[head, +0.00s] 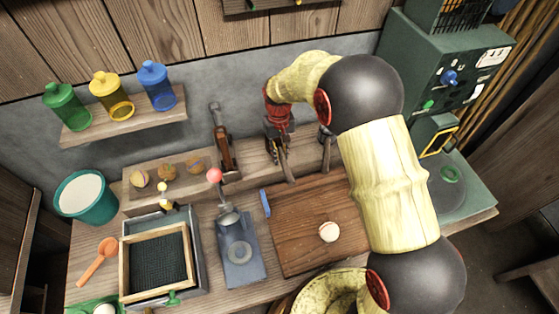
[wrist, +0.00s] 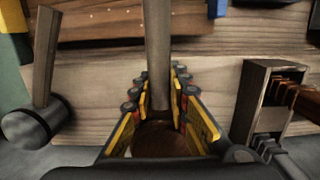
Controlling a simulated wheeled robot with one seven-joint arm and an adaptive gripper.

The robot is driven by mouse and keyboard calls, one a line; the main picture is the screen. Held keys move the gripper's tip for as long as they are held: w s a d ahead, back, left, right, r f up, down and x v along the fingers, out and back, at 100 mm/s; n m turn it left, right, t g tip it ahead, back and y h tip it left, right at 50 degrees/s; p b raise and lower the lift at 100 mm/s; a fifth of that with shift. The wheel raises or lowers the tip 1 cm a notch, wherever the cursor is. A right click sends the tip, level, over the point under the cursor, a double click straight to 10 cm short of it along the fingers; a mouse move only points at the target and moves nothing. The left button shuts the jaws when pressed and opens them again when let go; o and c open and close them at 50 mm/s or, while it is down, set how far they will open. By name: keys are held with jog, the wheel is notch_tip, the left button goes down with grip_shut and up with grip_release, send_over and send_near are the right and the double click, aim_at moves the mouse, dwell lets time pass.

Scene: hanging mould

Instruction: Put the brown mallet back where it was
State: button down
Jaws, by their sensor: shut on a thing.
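My gripper (head: 280,148) is at the wooden ledge along the back wall, between a brown tool and a grey-headed hammer. In the wrist view my gripper (wrist: 159,78) is shut on the brown mallet (wrist: 155,138). The mallet's brown head sits between the fingers close to the palm, and its pale handle runs away past the fingertips. In the head view the mallet's handle (head: 288,168) points down toward the board; its head is mostly hidden by the gripper. I cannot tell whether the mallet touches the ledge.
The grey-headed hammer (wrist: 35,122) stands on one side, also right of the gripper in the head view (head: 325,148). A wooden holder (wrist: 262,95) with brown tools is on the other side. A dark board (head: 300,245) with a pale ball (head: 329,232) lies in front.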

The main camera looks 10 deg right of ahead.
aim_at(279, 148)
jog(key=shift+w+a+f, duration=0.15)
jog(key=shift+w+f, duration=0.2)
jog(key=shift+f, duration=0.05)
jog(key=shift+f+b, duration=0.45)
jog(key=shift+f, duration=0.95)
jog(key=shift+f, duration=0.15)
jog(key=c, duration=1.7)
grip_release()
jog(key=shift+s, duration=0.1)
jog(key=r+p, duration=0.1)
jog(key=r, duration=0.3)
jog(key=r+p, duration=0.1)
jog(key=r, duration=0.3)
jog(key=w+r+p, duration=0.1)
jog(key=r, duration=0.3)
jog(key=shift+r, duration=0.2)
